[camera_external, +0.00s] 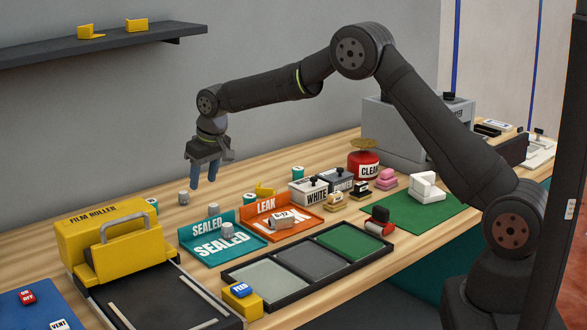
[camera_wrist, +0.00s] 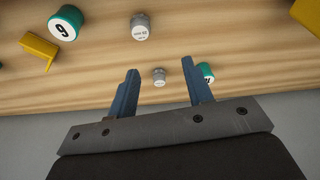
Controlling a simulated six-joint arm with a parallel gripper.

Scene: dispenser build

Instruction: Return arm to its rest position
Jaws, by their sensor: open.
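My gripper (camera_external: 203,178) hangs from my arm with its blue fingers pointing down, above the back part of the table (camera_external: 20,262). In the wrist view my gripper (camera_wrist: 160,70) has its fingers apart, with nothing held between them. A small grey canister (camera_wrist: 159,77) shows in the gap between the fingers, apparently on the table below. Another grey canister (camera_wrist: 140,27) lies beyond the fingertips. A teal canister (camera_wrist: 206,72) is partly hidden behind the right finger. My arm is stretched out to the left over the table.
The teal SEALED tray (camera_external: 204,252) holds a grey canister (camera_external: 227,230). The orange LEAK tray (camera_external: 258,232) is beside it. The yellow film roller (camera_external: 107,232) stands at left. A red CLEAN container (camera_external: 363,165) and a grey machine (camera_external: 388,128) stand at the back right. A dark shelf (camera_external: 100,43) is above left.

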